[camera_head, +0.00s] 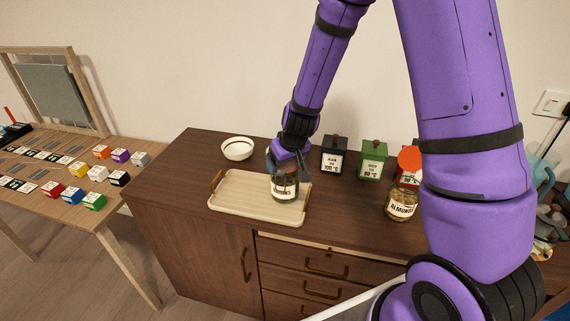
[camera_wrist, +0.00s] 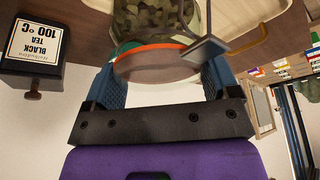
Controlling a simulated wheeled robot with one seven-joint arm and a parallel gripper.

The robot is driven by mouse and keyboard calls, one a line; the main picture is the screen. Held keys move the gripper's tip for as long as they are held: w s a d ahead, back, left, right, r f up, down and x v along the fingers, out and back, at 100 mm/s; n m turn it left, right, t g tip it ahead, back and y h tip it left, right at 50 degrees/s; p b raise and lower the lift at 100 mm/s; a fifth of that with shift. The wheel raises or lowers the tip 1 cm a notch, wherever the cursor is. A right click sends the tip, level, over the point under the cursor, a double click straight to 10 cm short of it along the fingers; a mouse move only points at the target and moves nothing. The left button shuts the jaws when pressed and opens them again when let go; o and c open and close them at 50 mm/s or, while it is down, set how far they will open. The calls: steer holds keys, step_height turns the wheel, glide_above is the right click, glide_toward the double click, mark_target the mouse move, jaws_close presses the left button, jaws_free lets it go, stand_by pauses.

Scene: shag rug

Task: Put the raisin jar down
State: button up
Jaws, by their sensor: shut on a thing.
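The raisin jar (camera_head: 284,187) is a glass jar with dark contents and a pale label. It is upright at the right part of the cream tray (camera_head: 235,201) in the head view; I cannot tell whether its base touches the tray. My gripper (camera_head: 288,164) is over the jar's top from above, its fingers on either side, shut on it. In the wrist view the jar (camera_wrist: 155,25) shows its lid with an orange rim between the fingers of my gripper (camera_wrist: 160,80). The tray has wooden handles at its ends.
A white bowl (camera_head: 237,149) stands behind the tray. A black tea tin (camera_head: 334,156), a green tin (camera_head: 373,160) and an almond jar (camera_head: 402,203) stand to the right. A side table (camera_head: 60,175) holds several coloured cubes. Cabinet top left of the tray is bare.

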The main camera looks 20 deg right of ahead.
steer(key=shift+f, duration=0.45)
steer(key=o, duration=1.7)
steer(key=shift+f, duration=0.15)
